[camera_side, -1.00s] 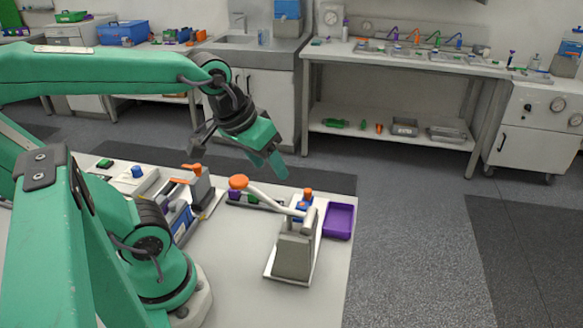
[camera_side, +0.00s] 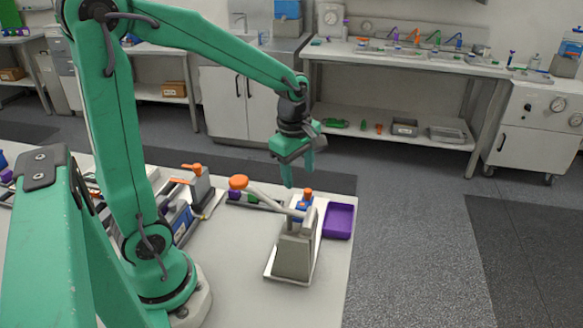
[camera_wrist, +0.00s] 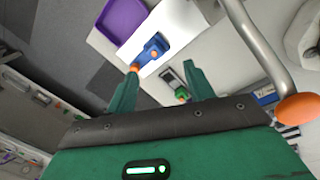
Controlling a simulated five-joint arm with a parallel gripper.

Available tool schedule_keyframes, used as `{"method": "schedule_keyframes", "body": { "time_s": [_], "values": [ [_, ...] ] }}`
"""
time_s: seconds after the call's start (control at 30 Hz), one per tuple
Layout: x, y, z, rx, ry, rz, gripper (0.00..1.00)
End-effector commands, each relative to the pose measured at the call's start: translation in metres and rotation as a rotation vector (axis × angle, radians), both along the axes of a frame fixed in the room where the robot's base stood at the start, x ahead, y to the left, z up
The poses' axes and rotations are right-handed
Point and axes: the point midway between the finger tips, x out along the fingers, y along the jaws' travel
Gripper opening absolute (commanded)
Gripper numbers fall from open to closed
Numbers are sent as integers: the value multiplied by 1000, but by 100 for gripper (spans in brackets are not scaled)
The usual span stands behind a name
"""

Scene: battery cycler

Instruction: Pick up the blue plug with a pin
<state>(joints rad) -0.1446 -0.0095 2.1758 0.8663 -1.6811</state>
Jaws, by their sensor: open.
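The blue plug (camera_side: 303,204) stands at the top of the grey stand near the table's right edge, with an orange tip on it. The wrist view shows the blue plug (camera_wrist: 152,49) on a white surface, beyond my fingertips. My gripper (camera_side: 298,172) points down above the blue plug in the side view, apart from it. In the wrist view my gripper (camera_wrist: 160,76) is open with nothing held between its fingers. An orange tip shows right by the left finger.
A purple tray (camera_side: 339,221) lies just right of the stand. A lever with an orange knob (camera_side: 239,182) slants up left from the grey stand (camera_side: 294,254). A green piece (camera_wrist: 181,94) in a dark holder shows between my fingers. The table's front is clear.

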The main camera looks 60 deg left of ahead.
Motion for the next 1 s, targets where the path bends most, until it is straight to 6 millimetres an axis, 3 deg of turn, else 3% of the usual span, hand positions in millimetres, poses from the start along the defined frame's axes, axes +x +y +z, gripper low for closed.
{"method": "schedule_keyframes", "body": {
  "time_s": [0.2, 0.4, 0.73, 1.0],
  "values": [
    [16, 12, -29, -32, 65, 314, 53],
    [23, 18, -46, -42, 96, 490, 53],
    [25, 19, -51, -44, 102, 533, 53],
    [24, 19, -71, -44, 104, 531, 53]
  ]
}}
